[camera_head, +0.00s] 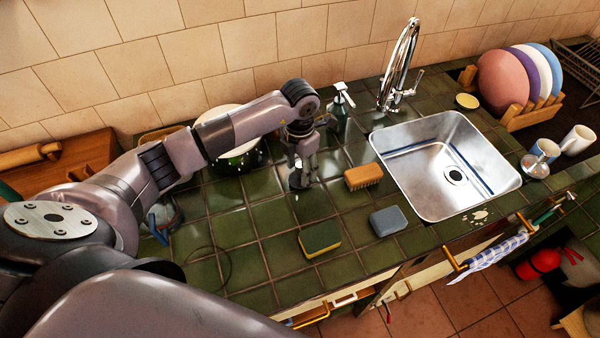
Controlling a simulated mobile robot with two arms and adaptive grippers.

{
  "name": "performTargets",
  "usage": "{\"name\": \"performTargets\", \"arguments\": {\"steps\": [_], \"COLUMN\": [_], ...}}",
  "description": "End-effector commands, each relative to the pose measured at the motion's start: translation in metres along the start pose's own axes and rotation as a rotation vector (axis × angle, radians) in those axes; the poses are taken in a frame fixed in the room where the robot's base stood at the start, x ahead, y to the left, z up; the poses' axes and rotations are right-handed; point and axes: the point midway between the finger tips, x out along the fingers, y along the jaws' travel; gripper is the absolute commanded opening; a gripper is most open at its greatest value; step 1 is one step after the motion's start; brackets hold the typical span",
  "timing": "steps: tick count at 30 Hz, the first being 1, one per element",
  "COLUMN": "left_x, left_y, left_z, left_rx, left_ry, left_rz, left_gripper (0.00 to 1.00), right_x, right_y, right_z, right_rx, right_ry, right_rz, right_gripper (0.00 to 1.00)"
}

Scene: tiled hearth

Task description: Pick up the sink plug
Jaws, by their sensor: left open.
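My left gripper (300,168) points down over the green tiled counter, left of the sink. Its jaws are open. A small dark object (297,181) with a bright shine shows on the tiles right at the fingertips; it looks like the sink plug, but the fingers partly cover it. I cannot tell whether they touch it. The steel sink (405,140) is to the right, with its round drain (455,177) in the bottom. My right gripper is not in view.
A wooden brush (363,177), a grey sponge (388,221) and a green-yellow sponge (320,238) lie nearby. A soap bottle (341,106) stands behind the gripper, and a pot (240,155) to its left. The tap (398,70) rises behind the sink. The front-left tiles are mostly clear.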

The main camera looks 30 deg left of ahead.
Motion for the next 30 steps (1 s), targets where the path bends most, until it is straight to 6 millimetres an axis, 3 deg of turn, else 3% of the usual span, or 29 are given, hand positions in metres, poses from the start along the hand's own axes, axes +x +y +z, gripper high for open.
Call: {"name": "performTargets", "arguments": {"steps": [6,25,30], "left_x": [0.0009,0.0003,0.0001], "left_y": [-0.0001,0.0001,0.0001], "left_z": [0.0002,0.0002,0.0003], "left_rx": [0.001,0.000,0.000], "left_ry": [-0.001,-0.001,-0.001], "left_rz": [0.000,0.001,0.001], "left_gripper": [0.43,0.01,0.00], "right_x": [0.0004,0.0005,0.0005], "right_y": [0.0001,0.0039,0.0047], "right_z": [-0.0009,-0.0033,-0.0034], "right_rx": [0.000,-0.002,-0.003], "right_ry": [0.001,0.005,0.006], "right_rz": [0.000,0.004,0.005], "right_gripper": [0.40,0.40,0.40]}}
